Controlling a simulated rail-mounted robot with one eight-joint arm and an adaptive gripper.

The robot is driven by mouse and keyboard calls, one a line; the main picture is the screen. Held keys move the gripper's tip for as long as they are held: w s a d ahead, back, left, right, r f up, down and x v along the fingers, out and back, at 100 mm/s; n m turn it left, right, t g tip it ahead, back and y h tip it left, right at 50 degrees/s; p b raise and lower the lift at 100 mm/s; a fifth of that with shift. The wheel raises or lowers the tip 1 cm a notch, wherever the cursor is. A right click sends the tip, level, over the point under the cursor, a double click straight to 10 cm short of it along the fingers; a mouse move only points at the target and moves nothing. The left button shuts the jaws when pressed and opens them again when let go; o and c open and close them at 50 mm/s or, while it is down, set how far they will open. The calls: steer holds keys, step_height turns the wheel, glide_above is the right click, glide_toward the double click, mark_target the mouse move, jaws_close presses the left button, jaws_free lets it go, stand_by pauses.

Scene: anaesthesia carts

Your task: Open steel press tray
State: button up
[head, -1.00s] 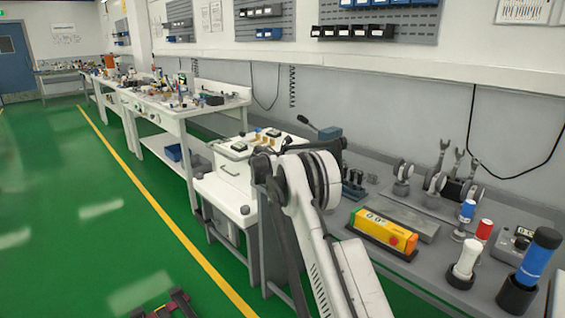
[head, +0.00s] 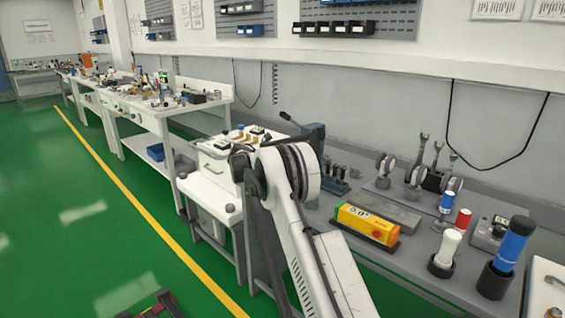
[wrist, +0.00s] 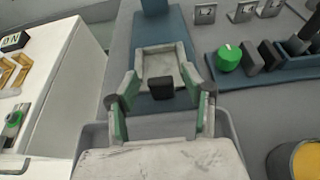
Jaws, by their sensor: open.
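In the wrist view a small pale steel tray (wrist: 160,58) with raised sides sits on the blue press base (wrist: 170,22). A black block, apparently its handle, (wrist: 160,88) is at its near end. My gripper (wrist: 164,100) is open, with green-lined fingers to the left and right of the black block. I see no firm contact; the block's exact depth between the fingers is unclear. In the head view the blue press (head: 335,178) stands on the bench behind my arm, which hides the tray and my fingertips.
A white cabinet (wrist: 65,75) stands close on the left in the wrist view. A blue holder with a green knob (wrist: 229,57) is at right. A yellow device (head: 366,223) and a grey plate (head: 401,218) lie nearby on the bench. Green floor (head: 60,200) is open at left.

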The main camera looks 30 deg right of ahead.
steer(key=v, duration=1.1)
steer(key=shift+s+r, duration=0.1)
steer(key=shift+r, duration=0.1)
steer(key=s+a+r+m+t+y+p, duration=0.1)
steer(key=s+a+r+m+y+p, duration=0.3)
steer(key=s+a+r, duration=0.6)
steer(key=s+a+r+m+t+y+p, duration=0.1)
steer(key=s+a+r+m+y, duration=0.35)
steer(key=s, duration=0.75)
steer(key=s+a+m+y+p, duration=0.1)
steer(key=s+a+m, duration=0.3)
steer(key=s, duration=0.6)
steer(key=s+a+m+t+y+p, duration=0.1)
steer(key=s+a+m, duration=0.3)
steer(key=s+a, duration=0.4)
steer(key=s+a+f+m+t+y+p, duration=0.1)
steer(key=s+a, duration=0.5)
steer(key=s, duration=0.7)
steer(key=m+y+p, duration=0.1)
steer(key=m+y, duration=0.1)
steer(key=m, duration=0.1)
steer(key=shift+s+p, duration=0.3)
steer(key=shift+p, duration=0.05)
